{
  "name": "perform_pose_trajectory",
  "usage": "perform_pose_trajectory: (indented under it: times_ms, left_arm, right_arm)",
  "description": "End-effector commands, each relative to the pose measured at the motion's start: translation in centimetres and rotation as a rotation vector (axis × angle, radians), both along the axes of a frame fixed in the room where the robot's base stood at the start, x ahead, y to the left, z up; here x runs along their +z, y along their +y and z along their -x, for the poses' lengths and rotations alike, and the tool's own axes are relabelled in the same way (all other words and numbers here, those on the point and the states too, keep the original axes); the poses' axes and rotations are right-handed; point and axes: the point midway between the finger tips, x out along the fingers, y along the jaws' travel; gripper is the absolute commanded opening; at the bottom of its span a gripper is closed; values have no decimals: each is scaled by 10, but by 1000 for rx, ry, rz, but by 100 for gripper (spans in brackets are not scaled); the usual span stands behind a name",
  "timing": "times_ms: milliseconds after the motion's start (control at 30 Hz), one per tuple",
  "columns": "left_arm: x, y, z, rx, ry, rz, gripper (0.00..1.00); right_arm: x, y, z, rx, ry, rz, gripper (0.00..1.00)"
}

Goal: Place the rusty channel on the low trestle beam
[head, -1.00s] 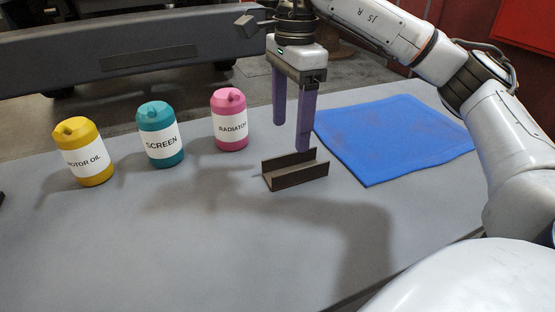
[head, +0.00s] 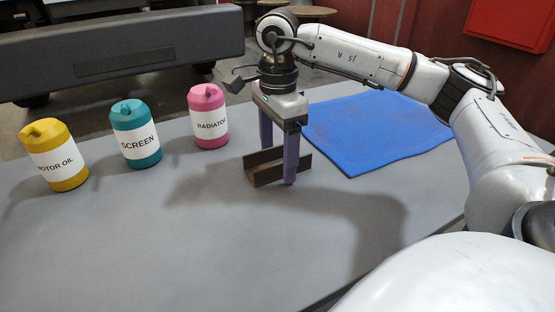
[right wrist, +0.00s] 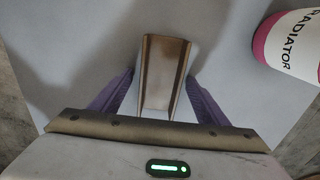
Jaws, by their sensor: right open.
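The rusty channel (head: 263,173) is a short brown U-shaped piece lying open side up on the grey table. My right gripper (head: 278,164) points down over it with purple fingers, one on each side. In the right wrist view the channel (right wrist: 163,82) lies between the open fingers (right wrist: 162,78), with a gap visible on both sides. The near finger hides part of the channel in the head view. I cannot clearly identify a low trestle beam; a long dark grey beam (head: 60,66) crosses the back left. My left gripper is not in view.
Yellow (head: 56,160), teal (head: 136,140) and pink (head: 208,118) jugs stand in a row left of the channel. A blue mat (head: 375,130) lies to its right. The front of the table (head: 190,250) is clear.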

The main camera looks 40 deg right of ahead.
Motion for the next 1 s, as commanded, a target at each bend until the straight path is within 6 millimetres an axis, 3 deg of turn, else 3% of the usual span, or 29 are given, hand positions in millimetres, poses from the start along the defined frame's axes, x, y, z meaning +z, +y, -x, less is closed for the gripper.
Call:
perform_pose_trajectory:
  times_ms: [133,533,833,1000]
  left_arm:
    - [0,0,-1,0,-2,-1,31]
    - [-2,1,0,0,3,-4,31]
    - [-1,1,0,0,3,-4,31]
    - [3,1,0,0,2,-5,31]
  right_arm:
    - [0,0,0,0,0,0,67]
    - [0,0,0,0,0,0,0]
    - [8,0,-1,0,-6,-1,0]
    - [33,1,-2,0,-8,-2,0]
